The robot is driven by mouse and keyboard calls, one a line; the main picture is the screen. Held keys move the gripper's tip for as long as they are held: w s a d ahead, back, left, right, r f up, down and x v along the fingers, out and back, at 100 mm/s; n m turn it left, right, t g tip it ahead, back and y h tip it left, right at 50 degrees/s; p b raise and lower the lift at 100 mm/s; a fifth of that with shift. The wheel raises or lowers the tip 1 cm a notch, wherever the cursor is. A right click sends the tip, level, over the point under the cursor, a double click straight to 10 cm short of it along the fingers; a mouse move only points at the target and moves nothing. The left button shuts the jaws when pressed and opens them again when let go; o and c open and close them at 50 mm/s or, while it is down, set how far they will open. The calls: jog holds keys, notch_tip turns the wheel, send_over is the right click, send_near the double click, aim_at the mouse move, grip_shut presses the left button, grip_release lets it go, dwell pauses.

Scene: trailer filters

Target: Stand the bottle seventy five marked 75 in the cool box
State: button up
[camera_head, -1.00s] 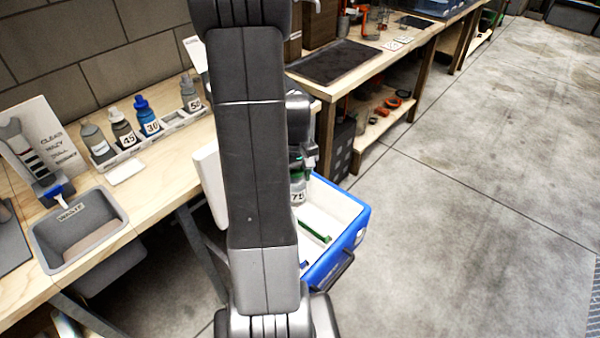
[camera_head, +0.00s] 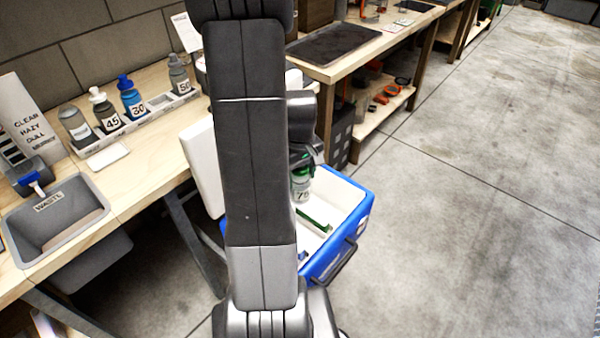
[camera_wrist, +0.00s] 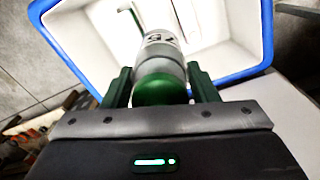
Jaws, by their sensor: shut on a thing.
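The bottle marked 75 (camera_head: 301,187) is grey with a green cap. In the wrist view the bottle (camera_wrist: 158,62) sits between the two dark green fingers of my gripper (camera_wrist: 161,88), which is shut on it near the cap. The cool box (camera_head: 352,232) is blue with a white inside and stands open. The bottle hangs over the opening of the cool box, which also shows in the wrist view (camera_wrist: 262,40). I cannot tell whether the bottle's base touches the box floor. My arm hides the left part of the box in the head view.
A green-edged divider (camera_head: 316,219) lies inside the box. Several other bottles stand in a rack (camera_head: 160,102) on the workbench, with a grey waste tray (camera_head: 95,214) nearer. A white lid (camera_head: 199,165) stands up at the box's left. The floor to the right is clear.

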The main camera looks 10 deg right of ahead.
notch_tip(320, 180, down, 19)
jog(key=b, duration=1.4)
jog(key=shift+f+b, duration=0.2)
jog(key=shift+b, duration=0.15)
jog(key=o, duration=1.4)
jog(key=shift+o, duration=1)
jog(key=shift+r+p, duration=8)
jog(key=shift+r, duration=2)
jog(key=shift+f, duration=0.1)
